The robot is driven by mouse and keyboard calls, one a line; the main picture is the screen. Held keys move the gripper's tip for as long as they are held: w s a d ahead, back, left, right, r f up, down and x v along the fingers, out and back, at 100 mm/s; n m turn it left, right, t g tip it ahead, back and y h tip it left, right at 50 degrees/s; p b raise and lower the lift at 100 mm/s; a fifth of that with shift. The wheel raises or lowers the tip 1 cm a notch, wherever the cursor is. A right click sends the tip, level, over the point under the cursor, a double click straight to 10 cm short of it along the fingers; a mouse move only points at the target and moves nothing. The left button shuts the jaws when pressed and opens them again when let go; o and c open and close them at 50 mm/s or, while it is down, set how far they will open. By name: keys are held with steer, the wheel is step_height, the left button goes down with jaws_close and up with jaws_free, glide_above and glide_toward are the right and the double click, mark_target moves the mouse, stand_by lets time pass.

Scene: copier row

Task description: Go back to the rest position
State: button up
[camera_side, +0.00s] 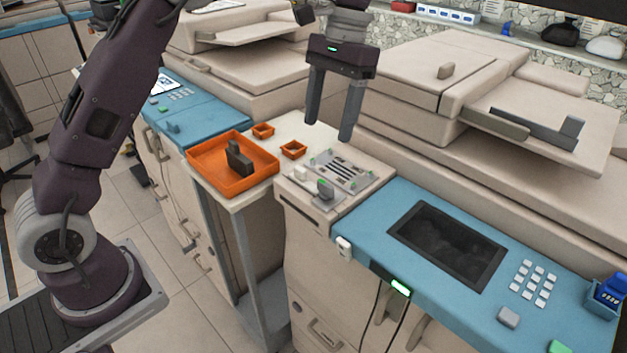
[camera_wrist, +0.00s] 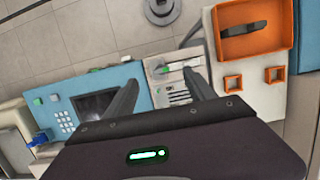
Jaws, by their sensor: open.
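My gripper (camera_side: 331,128) is open, its two dark fingers spread apart and pointing down, with nothing between them. In the side view it hangs above the small beige table and the grey slotted panel (camera_side: 341,169) on the copier. In the wrist view the fingers of my gripper (camera_wrist: 162,92) show on either side of the slotted panel (camera_wrist: 180,84). The tray also shows in the wrist view (camera_wrist: 230,50).
Two small orange boxes (camera_side: 293,149) (camera_side: 263,130) stand beside the tray. A blue control panel (camera_side: 372,211) with a dark screen (camera_side: 447,245) and white keys lies at the right. Copier bodies (camera_side: 420,75) rise behind the gripper. Open floor (camera_side: 170,235) lies at the left.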

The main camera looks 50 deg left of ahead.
steer(key=s+a+r+t, duration=0.1)
steer(key=s+r+t, duration=0.2)
steer(key=s+r, duration=0.45)
steer(key=s+f+t, duration=0.2)
steer(key=s, duration=0.7)
steer(key=s+a+f+t, duration=0.1)
steer(key=s+f+t, duration=0.2)
steer(key=s, duration=0.7)
steer(key=shift+s+a, duration=0.2)
steer(key=shift+s, duration=0.1)
